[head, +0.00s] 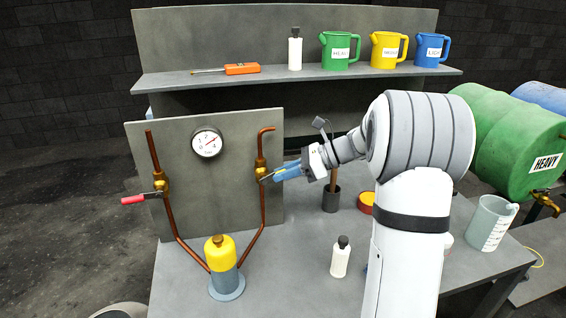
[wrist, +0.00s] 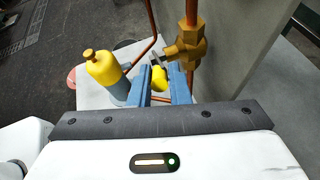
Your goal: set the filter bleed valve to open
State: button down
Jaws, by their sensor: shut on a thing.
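A brass valve (head: 261,170) sits on the right copper pipe of the grey upright panel (head: 230,150). Its short metal lever ends in a yellow grip (wrist: 160,79). My gripper (head: 280,173) has its blue fingers shut on that grip, which shows between them in the wrist view. In the head view the lever points toward my gripper, across the pipe; the fingers hide most of it. A second brass valve (head: 161,187) on the left pipe has a red handle (head: 132,200) pointing left. A yellow-topped filter canister (head: 221,254) stands below, between the pipes. No valve label is readable.
A round gauge (head: 207,143) is on the panel above. A white bottle (head: 340,259), a dark cup (head: 331,198) and a clear jug (head: 490,222) stand on the bench. Coloured jugs (head: 389,49) line the shelf. A green drum (head: 515,140) lies at right.

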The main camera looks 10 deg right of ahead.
jog(key=r+h+p, duration=0.1)
jog(key=h+p, duration=0.1)
jog(key=a+r+h+p, duration=0.1)
jog(key=p, duration=0.1)
jog(key=shift+a+r+n+h+p, duration=0.1)
jog(key=shift+r+n+h+p, duration=0.2)
jog(key=shift+r+h+p, duration=0.1)
jog(key=h+p, duration=0.1)
jog(key=a+h+p, duration=0.1)
jog(key=p, duration=0.1)
jog(key=r+h+p, duration=0.1)
jog(key=p, duration=0.1)
jog(key=shift+a+n, duration=0.25)
jog(key=shift+n, duration=0.05)
jog(key=shift+a+n+g+h+p, duration=0.1)
jog(key=shift+a+h+p, duration=0.3)
jog(key=shift+h+p, duration=0.45)
jog(key=shift+a+n+g+h+p, duration=0.1)
jog(key=shift+a+h+p, duration=0.3)
jog(key=shift+h+p, duration=0.45)
jog(key=shift+a+n+g+h+p, duration=0.1)
jog(key=shift+a+h+p, duration=0.4)
jog(key=shift+h, duration=0.6)
jog(key=c, duration=1.4)
grip_release()
jog(key=shift+f, duration=0.15)
jog(key=b+v, duration=0.2)
jog(key=v, duration=0.6)
jog(key=shift+f, duration=0.1)
